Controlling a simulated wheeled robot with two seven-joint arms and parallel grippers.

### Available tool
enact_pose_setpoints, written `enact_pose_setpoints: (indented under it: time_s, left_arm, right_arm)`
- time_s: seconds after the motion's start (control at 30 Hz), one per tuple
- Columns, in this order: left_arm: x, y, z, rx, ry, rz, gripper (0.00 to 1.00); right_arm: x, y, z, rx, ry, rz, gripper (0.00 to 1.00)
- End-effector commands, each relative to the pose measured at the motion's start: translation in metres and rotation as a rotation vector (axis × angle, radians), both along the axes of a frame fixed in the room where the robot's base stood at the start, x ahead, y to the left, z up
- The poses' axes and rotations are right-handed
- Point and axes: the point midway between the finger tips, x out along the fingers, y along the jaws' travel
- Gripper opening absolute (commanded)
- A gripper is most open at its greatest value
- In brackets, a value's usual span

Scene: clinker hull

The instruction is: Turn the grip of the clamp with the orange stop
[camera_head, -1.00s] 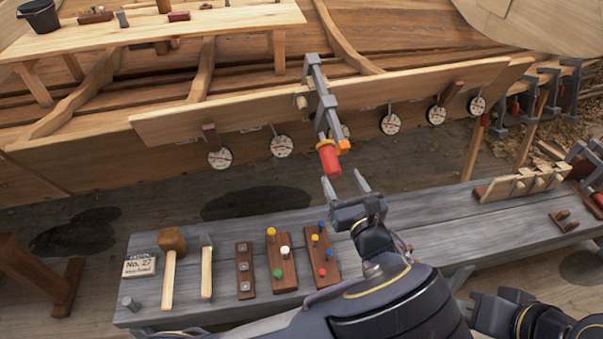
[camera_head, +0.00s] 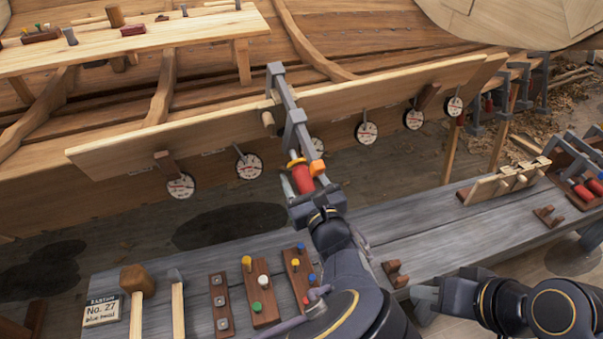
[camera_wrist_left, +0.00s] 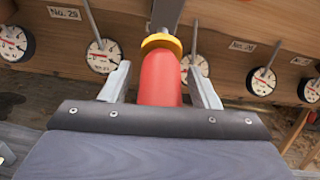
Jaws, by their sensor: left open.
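The clamp (camera_head: 285,105) is a grey bar clamp gripping the long plank. It has an orange stop (camera_head: 318,167), a yellow collar (camera_head: 296,162) and a red grip (camera_head: 303,181) hanging at its lower end. My left gripper (camera_head: 306,184) is open, its two fingers on either side of the red grip. In the left wrist view the red grip (camera_wrist_left: 160,80) stands between the fingers, with small gaps seeming to show, and the yellow collar (camera_wrist_left: 161,43) lies beyond the tips. The orange stop is not seen there. My right gripper (camera_head: 425,298) is low right; its jaws are unclear.
Round dial gauges (camera_head: 249,166) hang along the plank (camera_head: 390,93). The grey bench (camera_head: 400,229) below holds a mallet (camera_head: 137,281), peg boards (camera_head: 262,294) and a wooden rack (camera_head: 505,181). More clamps with red grips stand at the far right. The bench's middle is largely clear.

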Motion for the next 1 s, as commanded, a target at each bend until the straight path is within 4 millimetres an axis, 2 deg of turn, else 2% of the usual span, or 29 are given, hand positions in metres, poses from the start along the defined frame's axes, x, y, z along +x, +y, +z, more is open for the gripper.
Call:
enact_pose_setpoints:
  time_s: [0.13, 0.47, 0.73, 1.0]
  left_arm:
    - [0.000, 0.000, 0.000, 0.000, 0.000, 0.000, 0.56]
    - [0.000, 0.000, 0.000, 0.000, 0.000, 0.000, 0.12]
    - [0.000, 0.000, 0.003, 0.028, 0.011, 0.012, 0.11]
    - [0.000, 0.000, 0.007, 0.153, 0.068, 0.071, 0.11]
  right_arm:
    - [0.000, 0.000, 0.000, 0.000, 0.000, 0.000, 0.29]
    - [0.000, 0.000, 0.000, 0.000, 0.000, 0.000, 0.29]
    - [0.000, 0.000, 0.010, 0.000, 0.000, 0.000, 0.29]
    - [0.000, 0.000, 0.043, 0.000, 0.000, 0.000, 0.29]
